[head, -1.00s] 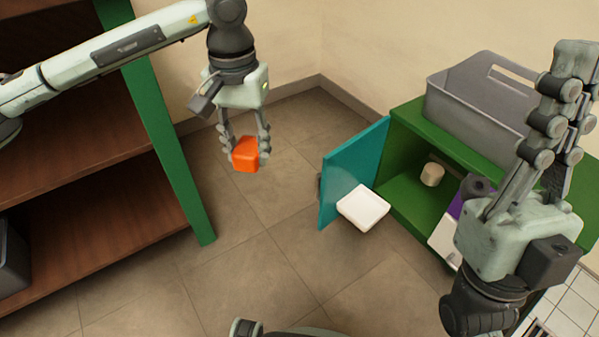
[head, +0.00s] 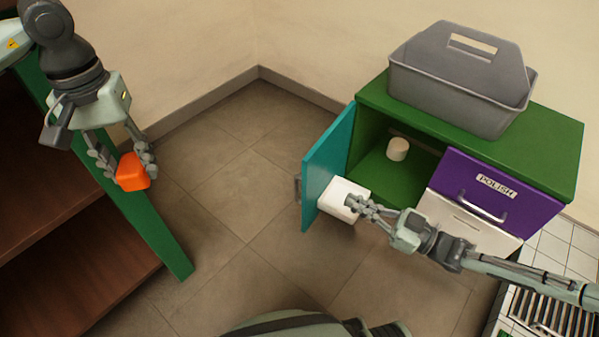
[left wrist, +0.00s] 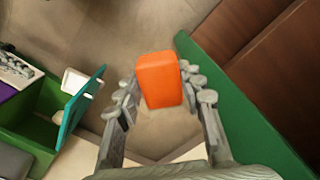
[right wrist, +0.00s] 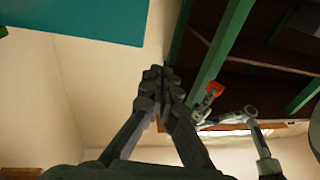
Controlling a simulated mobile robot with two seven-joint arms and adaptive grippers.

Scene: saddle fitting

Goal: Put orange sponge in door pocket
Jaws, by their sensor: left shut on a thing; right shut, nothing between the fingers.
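The orange sponge (head: 131,172) is held in my left gripper (head: 124,170), in the air in front of the shelf unit at the left. It also fills the middle of the left wrist view (left wrist: 160,80) between the fingers. The white door pocket (head: 337,200) is fixed to the inner side of the open teal door (head: 325,165). My right gripper (head: 357,206) is shut and empty; in the head view its fingertips overlap the pocket. I cannot tell whether they touch it. The inside of the pocket is hidden.
The green cabinet (head: 555,140) carries a grey caddy (head: 450,85) on top. A small white roll-like object (head: 398,149) stands inside. A purple drawer (head: 485,200) labelled POLISH is above a white drawer (head: 465,225). Floor between shelf and door is free.

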